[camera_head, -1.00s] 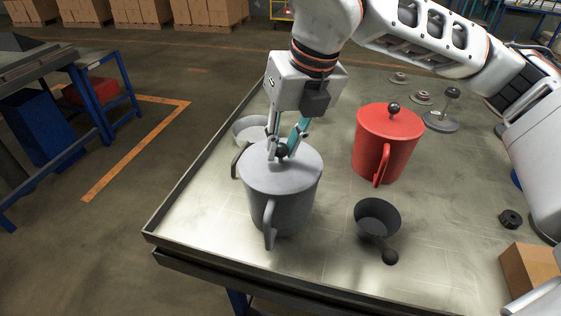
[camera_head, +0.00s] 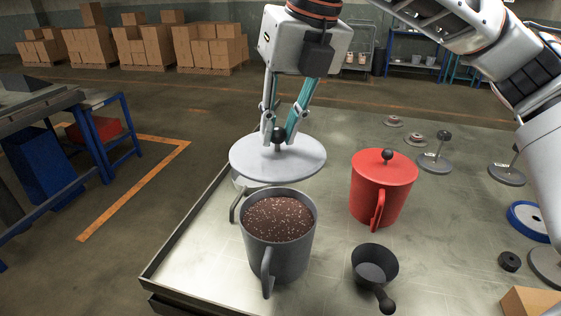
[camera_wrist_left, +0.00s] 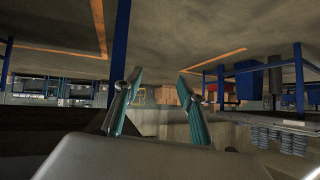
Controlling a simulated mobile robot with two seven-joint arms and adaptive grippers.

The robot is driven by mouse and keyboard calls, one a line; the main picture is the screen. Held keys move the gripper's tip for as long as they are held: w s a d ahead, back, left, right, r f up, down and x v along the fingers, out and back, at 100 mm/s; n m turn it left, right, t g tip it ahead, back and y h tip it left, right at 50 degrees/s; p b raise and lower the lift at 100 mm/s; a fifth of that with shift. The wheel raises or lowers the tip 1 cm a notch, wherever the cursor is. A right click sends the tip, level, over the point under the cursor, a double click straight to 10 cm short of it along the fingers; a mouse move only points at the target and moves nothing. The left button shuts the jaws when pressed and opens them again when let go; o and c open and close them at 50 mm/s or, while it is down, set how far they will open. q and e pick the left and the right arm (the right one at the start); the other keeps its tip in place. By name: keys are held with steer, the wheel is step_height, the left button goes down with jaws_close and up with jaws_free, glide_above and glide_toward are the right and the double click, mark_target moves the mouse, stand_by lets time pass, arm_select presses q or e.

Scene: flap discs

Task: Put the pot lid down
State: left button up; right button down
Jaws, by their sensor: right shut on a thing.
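The grey pot lid (camera_head: 278,164) hangs in the air above and slightly behind the grey pot. My right gripper (camera_head: 279,137) is shut on its dark round knob. The grey pot (camera_head: 277,255) stands uncovered near the table's left front, filled with brown speckled granules (camera_head: 279,219). In the left wrist view my left gripper (camera_wrist_left: 160,95) has its two fingers spread apart with nothing between them. My left gripper does not show in the head view.
A red lidded pot (camera_head: 383,190) stands right of the grey pot. A dark scoop (camera_head: 375,270) lies in front of it. Several discs on stands, a blue-rimmed disc (camera_head: 528,221) and a cardboard box (camera_head: 530,301) are at right. The metal table (camera_head: 335,215) is bare between them.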

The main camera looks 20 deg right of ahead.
mark_target(280, 127)
step_height(280, 127, up, 5)
steer(key=shift+r+p, duration=0.2)
steer(key=shift+p, duration=0.1)
steer(key=shift+w+r, duration=0.1)
steer(key=shift+r, duration=0.45)
steer(key=w+d+f+n+g+y+p, duration=0.15)
steer(key=w+d+f+n+p, duration=0.25)
steer(key=w+d+f+n, duration=0.7)
steer(key=w+d+f+m, duration=0.1)
steer(key=f, duration=0.5)
steer(key=w+d+f+m, duration=0.1)
steer(key=f, duration=0.5)
steer(key=w+d+f+m, duration=0.1)
steer(key=d+f, duration=0.1)
steer(key=f, duration=0.5)
steer(key=shift+w+d+b, duration=0.1)
steer(key=shift+w+b, duration=0.1)
steer(key=shift+b, duration=0.2)
step_height(280, 127, down, 4)
steer(key=shift+r, duration=0.25)
